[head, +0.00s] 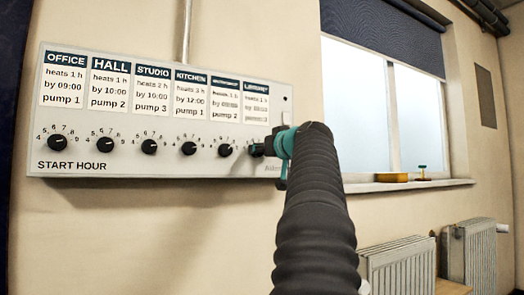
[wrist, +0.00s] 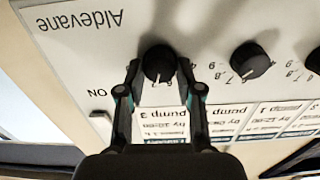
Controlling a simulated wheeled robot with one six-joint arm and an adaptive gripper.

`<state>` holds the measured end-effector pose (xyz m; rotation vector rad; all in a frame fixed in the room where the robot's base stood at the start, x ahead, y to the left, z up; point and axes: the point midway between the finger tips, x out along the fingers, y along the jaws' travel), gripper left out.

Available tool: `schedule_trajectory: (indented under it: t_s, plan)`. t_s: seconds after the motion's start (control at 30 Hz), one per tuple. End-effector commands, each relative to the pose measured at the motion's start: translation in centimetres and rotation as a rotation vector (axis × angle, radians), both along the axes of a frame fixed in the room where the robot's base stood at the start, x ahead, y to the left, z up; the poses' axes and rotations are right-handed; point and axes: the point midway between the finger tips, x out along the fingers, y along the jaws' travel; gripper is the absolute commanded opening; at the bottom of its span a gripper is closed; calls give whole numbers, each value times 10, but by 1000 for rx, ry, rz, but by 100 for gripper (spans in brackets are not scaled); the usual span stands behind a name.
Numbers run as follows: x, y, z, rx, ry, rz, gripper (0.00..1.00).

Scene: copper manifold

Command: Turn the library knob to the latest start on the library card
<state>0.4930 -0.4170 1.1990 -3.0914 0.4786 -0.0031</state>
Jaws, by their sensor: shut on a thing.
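The library knob (wrist: 158,63) is a round black dial at the panel's right end. In the wrist view, which is upside down, my gripper (wrist: 161,72) has one finger on each side of it and is shut on it. Digits 6 and 7 show beside it; its pointer cannot be read. The library card (head: 257,103) is above that knob in the head view, too blurred to read. In the wrist view the card (wrist: 160,128) shows pump 3 and a time that looks like 10:00. In the head view my gripper (head: 268,148) hides most of the knob.
The white panel (head: 100,165) carries several other knobs and cards to the left, with the kitchen knob (head: 189,148) among them.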

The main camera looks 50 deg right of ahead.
Motion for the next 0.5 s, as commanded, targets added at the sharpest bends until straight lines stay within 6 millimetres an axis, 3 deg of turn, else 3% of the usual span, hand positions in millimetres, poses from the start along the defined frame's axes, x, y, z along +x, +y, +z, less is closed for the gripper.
schedule_trajectory:
  t_s: [0.5]
  plan:
    - [-1, -1, 1, 308, -98, 0, 1]
